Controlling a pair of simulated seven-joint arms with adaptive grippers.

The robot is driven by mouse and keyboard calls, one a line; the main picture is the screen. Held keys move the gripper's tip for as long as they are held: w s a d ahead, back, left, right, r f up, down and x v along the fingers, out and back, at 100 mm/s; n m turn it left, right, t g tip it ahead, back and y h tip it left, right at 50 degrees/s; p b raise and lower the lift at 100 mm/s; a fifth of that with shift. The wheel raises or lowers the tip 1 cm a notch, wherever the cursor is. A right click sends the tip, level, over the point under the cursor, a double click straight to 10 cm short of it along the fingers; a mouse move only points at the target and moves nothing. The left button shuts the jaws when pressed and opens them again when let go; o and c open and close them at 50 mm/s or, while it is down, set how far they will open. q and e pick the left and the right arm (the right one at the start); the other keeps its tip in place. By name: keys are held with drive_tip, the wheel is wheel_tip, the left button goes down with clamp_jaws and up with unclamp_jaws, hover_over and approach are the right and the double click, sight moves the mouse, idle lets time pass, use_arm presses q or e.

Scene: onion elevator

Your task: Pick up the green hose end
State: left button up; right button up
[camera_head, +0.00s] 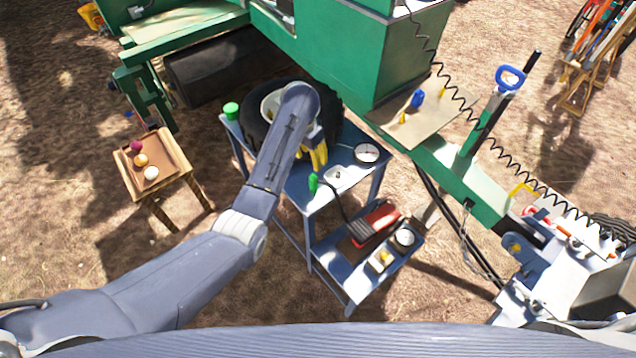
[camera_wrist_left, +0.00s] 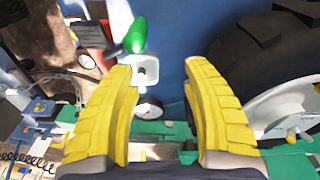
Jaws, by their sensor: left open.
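The green hose end (camera_head: 313,183) stands at the edge of the blue cart's upper shelf, with a dark hose running down from it toward a red unit on the lower shelf. In the left wrist view the green hose end (camera_wrist_left: 135,36) is above and just left of the gap between the fingers. My left gripper (camera_head: 318,158) has yellow fingers, open and empty, over the cart's upper shelf, just behind the hose end. It also shows in the left wrist view (camera_wrist_left: 165,90). Neither finger visibly touches the hose end. My right gripper is not in view.
The blue cart (camera_head: 300,192) carries a round gauge (camera_head: 367,152) and a green-lidded jar (camera_head: 231,110) on top. The red unit (camera_head: 378,222) and another gauge (camera_head: 404,237) sit below. A black tyre (camera_head: 258,125) and green machine (camera_head: 400,60) stand behind. A wooden stool (camera_head: 180,160) is left.

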sight(314, 186)
use_arm(q)
drive_tip(key=shift+m+g+y, duration=0.4)
drive_tip(key=shift+m+y, duration=0.2)
drive_tip(key=shift+m, duration=0.2)
drive_tip(key=s+f, duration=0.3)
drive_tip(key=s, duration=0.1)
drive_tip(key=shift+d+f, duration=0.25)
drive_tip(key=shift+d, duration=0.1)
drive_tip(key=shift+f, duration=3.5)
clamp_jaws()
